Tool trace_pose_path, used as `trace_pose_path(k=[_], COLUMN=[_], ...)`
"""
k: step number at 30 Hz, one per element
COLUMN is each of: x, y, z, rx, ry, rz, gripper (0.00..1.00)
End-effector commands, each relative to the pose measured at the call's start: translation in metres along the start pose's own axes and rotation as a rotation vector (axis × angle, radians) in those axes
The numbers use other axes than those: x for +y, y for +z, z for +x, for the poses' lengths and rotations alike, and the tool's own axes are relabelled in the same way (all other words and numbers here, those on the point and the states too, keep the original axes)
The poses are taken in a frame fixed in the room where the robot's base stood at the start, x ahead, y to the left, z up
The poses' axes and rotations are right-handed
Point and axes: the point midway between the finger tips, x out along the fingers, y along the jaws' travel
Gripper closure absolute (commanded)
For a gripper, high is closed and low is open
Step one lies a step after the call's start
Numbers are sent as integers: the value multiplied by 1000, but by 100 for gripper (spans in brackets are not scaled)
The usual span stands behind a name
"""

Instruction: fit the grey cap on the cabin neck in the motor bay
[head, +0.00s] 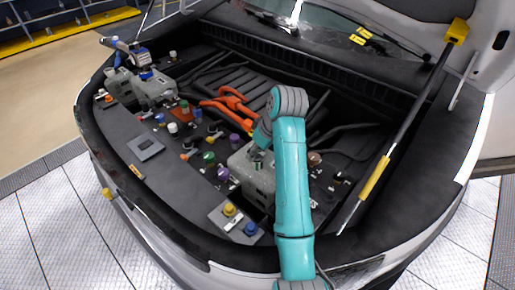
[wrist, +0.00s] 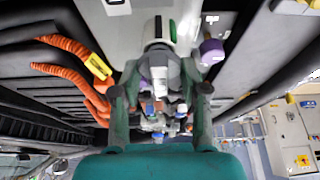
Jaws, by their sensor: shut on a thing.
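My gripper shows in the wrist view (wrist: 160,90), its two dark green fingers reaching up from the bottom with a grey piece, which looks like the grey cap (wrist: 160,70), between them. In the head view my gripper (head: 259,140) is at the end of the teal arm, low over the grey tank (head: 252,176) in the right middle of the motor bay. The arm hides part of that tank, and the cap is not clear there. I cannot tell which neck is the cabin neck, or whether the cap touches one.
Purple (head: 234,139), green and other coloured caps stand close around. Orange cables (head: 230,103) run behind. A yellow (head: 229,209) and a blue cap (head: 251,228) sit on a front plate. A hood strut (head: 400,130) slants along the right. Another grey tank (head: 153,92) is at the far left.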

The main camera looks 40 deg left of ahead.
Motion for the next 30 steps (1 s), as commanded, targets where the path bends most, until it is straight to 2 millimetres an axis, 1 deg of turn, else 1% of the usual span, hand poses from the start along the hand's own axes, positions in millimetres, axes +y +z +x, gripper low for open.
trace_pose_path(k=[21, 22, 23, 24, 25, 30], x=[0, 0, 0, 0, 0, 0], y=[6, 6, 6, 6, 6, 6], z=[14, 14, 14, 14, 14, 14], rx=[1, 1, 1, 1, 1, 1], ry=[1, 1, 1, 1, 1, 1], rz=[0, -1, -1, -1, 0, 0], gripper=[82, 51, 43, 33, 27, 27])
